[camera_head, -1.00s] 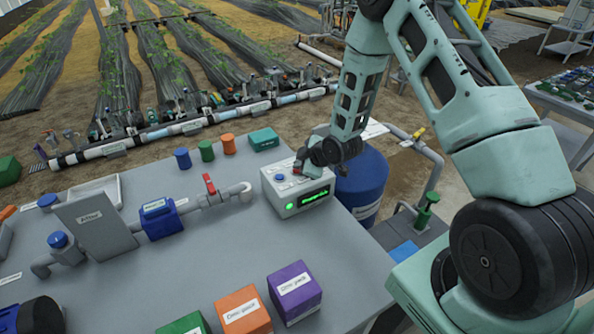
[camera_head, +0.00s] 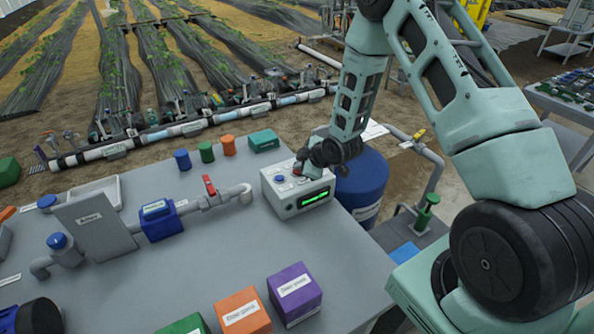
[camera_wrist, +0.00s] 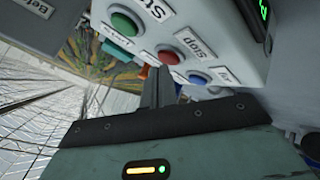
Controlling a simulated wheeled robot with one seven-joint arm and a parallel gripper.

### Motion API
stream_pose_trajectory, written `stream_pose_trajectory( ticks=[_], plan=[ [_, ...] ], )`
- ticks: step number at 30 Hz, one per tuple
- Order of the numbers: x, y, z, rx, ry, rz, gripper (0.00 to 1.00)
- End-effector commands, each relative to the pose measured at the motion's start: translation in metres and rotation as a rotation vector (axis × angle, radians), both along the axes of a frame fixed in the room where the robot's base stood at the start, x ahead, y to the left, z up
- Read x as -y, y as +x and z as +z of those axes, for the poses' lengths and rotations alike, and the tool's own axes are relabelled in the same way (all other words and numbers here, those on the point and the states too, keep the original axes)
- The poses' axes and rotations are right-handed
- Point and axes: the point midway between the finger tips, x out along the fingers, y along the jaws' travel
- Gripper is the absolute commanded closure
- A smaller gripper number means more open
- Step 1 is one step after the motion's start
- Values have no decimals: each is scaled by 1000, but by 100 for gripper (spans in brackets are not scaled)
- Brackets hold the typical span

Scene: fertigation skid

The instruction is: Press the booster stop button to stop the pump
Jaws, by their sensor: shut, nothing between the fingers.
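The grey control box (camera_head: 297,196) stands at the right edge of the bench, with a lit green display (camera_head: 314,200) on its front. In the wrist view, its tilted face shows a green button (camera_wrist: 125,22) with a partly visible start label, a red button (camera_wrist: 168,55) beside the "Stop" label (camera_wrist: 195,43), and a blue button (camera_wrist: 198,78). My gripper (camera_wrist: 158,72) is shut and empty. Its fingertips are at the red stop button, over its lower left edge in the wrist view. I cannot tell whether they touch. In the head view, my gripper (camera_head: 302,166) is low over the box top.
A blue barrel (camera_head: 362,190) stands right behind the box. A pipe with a red-handled valve (camera_head: 209,185) lies left of it. Purple (camera_head: 294,292) and orange (camera_head: 243,312) blocks sit at the front. The bench between them and the box is clear.

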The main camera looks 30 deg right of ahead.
Motion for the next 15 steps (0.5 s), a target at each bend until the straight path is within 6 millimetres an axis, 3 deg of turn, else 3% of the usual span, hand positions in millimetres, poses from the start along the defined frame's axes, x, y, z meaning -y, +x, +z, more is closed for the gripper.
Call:
stream_pose_trajectory(
  ticks=[4, 15],
  plan=[
    [0, 0, 9, 2, 0, 1, 100],
    [0, 0, 10, 2, 0, 1, 100]
  ],
)
